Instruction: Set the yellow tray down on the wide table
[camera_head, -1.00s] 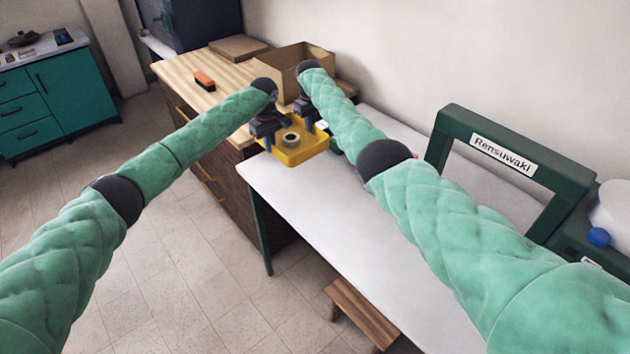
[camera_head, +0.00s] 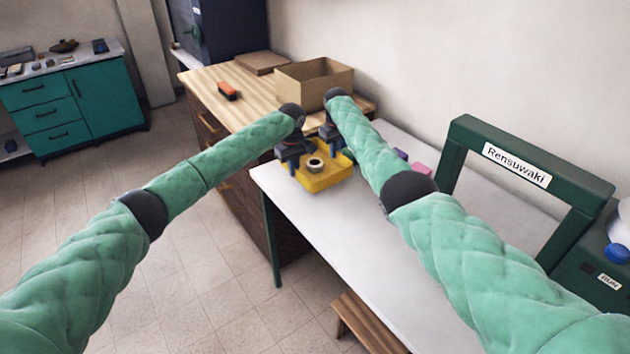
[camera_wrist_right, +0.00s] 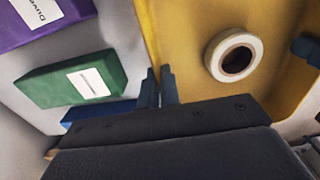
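The yellow tray (camera_head: 322,181) is at the far left end of the long white table (camera_head: 345,235); a pale ring-shaped roll (camera_head: 315,165) lies in it. My left gripper (camera_head: 290,160) is at the tray's left side, its fingertips hard to make out; part of it shows at the right edge of the wrist view (camera_wrist_right: 305,50). My right gripper (camera_head: 332,138) is at the tray's far right side. In the right wrist view the tray (camera_wrist_right: 195,25) has its wall between the closed-in fingers (camera_wrist_right: 160,88). I cannot tell whether the tray touches the table.
A wooden counter (camera_head: 245,110) with a cardboard box (camera_head: 312,85) and an orange-and-black brush (camera_head: 228,91) adjoins behind. Green (camera_wrist_right: 75,82) and purple (camera_wrist_right: 45,18) boxes lie beside the tray. A dark green frame (camera_head: 455,150) stands right. The white table's near middle is clear.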

